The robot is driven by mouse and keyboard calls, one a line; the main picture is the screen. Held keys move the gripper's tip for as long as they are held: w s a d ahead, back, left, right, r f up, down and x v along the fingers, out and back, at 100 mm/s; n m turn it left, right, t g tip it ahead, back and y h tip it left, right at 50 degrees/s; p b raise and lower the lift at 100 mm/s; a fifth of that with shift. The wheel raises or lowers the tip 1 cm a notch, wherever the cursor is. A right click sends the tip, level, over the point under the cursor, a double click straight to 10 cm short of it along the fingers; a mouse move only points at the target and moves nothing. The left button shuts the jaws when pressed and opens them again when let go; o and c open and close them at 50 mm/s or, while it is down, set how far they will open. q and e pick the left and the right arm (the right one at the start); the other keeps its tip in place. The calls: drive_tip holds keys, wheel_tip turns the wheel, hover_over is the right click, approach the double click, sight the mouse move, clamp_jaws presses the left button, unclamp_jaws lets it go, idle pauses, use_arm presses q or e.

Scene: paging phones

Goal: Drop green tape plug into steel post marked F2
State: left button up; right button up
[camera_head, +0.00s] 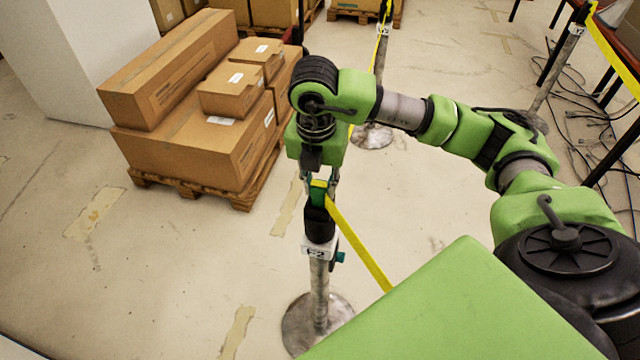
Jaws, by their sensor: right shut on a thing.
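The steel post marked F2 (319,282) stands upright on a round base, with a black top and a white F2 label. My right gripper (320,187) is directly over the post's top, pointing down, shut on the green tape plug (318,194). The plug is in line with the black top and meets it in the picture; I cannot tell how far it is inside. Yellow tape (358,242) runs from the plug down to the right and passes behind my green body. My left gripper is out of view.
A pallet (190,189) with stacked cardboard boxes (195,150) stands at the left, behind the post. Another post's base (372,137) is behind my right arm. Another post (552,75), tables and loose cables (580,105) are at the right. The floor at left front is clear.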

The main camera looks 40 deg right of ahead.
sight(318, 189)
drive_tip(key=shift+f+b, duration=0.55)
drive_tip(key=shift+f, duration=0.05)
drive_tip(key=o, duration=0.8)
drive_tip(key=shift+o, duration=0.2)
drive_tip(key=shift+r, duration=0.1)
drive_tip(key=shift+s+a+r+p, duration=0.2)
drive_tip(key=shift+r+p, duration=1.05)
drive_tip(key=shift+r, duration=0.55)
drive_tip(key=shift+s+a+r+p, duration=0.15)
drive_tip(key=shift+r+p, duration=1.05)
drive_tip(key=shift+r, duration=0.65)
drive_tip(key=shift+s+a+r+p, duration=0.1)
drive_tip(key=shift+a+r+p, duration=0.1)
drive_tip(key=shift+r+p, duration=1.35)
drive_tip(key=shift+r+b, duration=0.2)
drive_tip(key=shift+b, duration=0.15)
